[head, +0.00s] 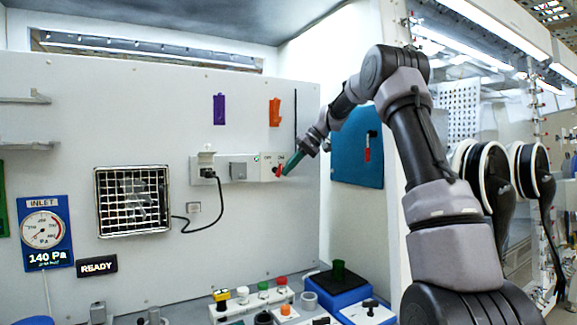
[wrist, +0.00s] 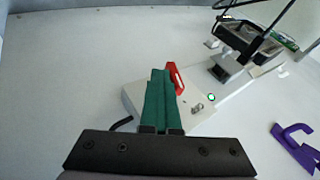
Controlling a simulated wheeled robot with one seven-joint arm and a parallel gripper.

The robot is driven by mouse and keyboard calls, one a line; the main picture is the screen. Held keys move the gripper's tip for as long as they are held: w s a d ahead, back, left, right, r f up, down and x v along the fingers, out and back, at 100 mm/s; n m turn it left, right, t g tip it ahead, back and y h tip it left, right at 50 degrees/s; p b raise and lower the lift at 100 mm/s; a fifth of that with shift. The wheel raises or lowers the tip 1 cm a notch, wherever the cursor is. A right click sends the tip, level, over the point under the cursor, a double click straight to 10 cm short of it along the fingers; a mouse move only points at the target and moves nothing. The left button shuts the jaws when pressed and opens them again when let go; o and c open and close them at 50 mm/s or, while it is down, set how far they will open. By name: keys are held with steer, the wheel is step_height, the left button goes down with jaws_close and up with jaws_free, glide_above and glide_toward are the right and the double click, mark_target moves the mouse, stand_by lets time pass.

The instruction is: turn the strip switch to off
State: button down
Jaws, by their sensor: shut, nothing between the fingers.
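The power strip (head: 221,173) runs along the back wall, with a pale switch box (head: 267,160) at its right end. The box has small lettering and a red switch handle (head: 278,171). In the wrist view the red handle (wrist: 177,78) stands at the box's edge, partly hidden behind my fingers. My gripper (head: 290,163) has green fingers, shut and empty, right at the red handle. The fingers (wrist: 159,100) lie over the box (wrist: 135,96) in the wrist view. I cannot tell whether they touch the handle. A small green light (wrist: 211,97) glows on the strip.
A black plug and cord (head: 208,173) hang from the strip's left part. Purple (head: 219,109) and orange (head: 275,112) hooks are on the wall above. A blue panel (head: 356,147) is on the right wall.

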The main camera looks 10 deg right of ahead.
steer(key=shift+f+y, duration=0.2)
steer(key=shift+y, duration=1.1)
steer(key=shift+m+g, duration=0.3)
steer(key=shift+r, duration=0.2)
